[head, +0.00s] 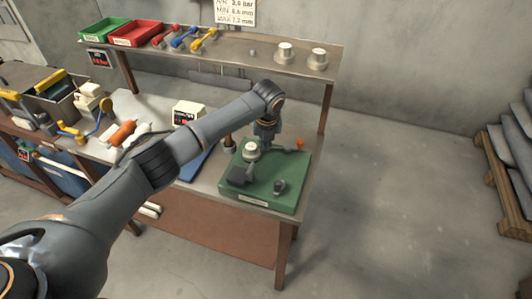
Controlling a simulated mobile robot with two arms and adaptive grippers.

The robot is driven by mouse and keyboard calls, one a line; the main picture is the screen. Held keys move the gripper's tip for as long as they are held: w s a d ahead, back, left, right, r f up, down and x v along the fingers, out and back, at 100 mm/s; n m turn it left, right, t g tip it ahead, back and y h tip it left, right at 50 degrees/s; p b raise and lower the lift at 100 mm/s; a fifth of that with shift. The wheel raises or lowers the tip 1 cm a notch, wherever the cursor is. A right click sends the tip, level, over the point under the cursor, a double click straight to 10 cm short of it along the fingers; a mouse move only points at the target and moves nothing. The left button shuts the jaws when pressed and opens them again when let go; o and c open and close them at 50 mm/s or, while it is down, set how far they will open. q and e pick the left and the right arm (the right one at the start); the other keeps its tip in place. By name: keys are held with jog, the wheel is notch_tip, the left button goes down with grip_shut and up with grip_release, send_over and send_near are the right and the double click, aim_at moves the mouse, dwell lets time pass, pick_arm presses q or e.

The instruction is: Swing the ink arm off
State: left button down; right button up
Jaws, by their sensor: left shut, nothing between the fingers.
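A green base plate (272,197) lies at the right end of the workbench, with a pale label on its front edge. On it stand a pale round knob or spool (250,150), a dark block (239,177) and a small dark grey cylinder (279,187). A thin bar with an orange end (300,144) shows at the back right of the plate; it may be the ink arm, but I cannot tell for sure. My left gripper (264,145) points down over the back of the plate, shut and empty. It hides part of what is behind it, and contact is unclear. My right gripper is out of view.
A raised shelf (230,58) behind the bench holds a green bin (104,29), a red bin (136,33), several coloured tools and two pale spools. A white box device (187,113) stands left of the plate. The floor between is clear.

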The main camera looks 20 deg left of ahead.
pick_arm(q)
jog(key=shift+w+a+f+m, duration=0.15)
jog(key=shift+w+a+m, duration=0.1)
jog(key=shift+w, duration=0.25)
jog(key=shift+w+a+f+m, duration=0.1)
jog(key=shift+w+m, duration=0.15)
jog(key=shift+w, duration=0.2)
jog(key=shift+r, duration=0.1)
jog(key=shift+s+r, duration=0.1)
jog(key=shift+s, duration=0.05)
jog(key=v, duration=1.2)
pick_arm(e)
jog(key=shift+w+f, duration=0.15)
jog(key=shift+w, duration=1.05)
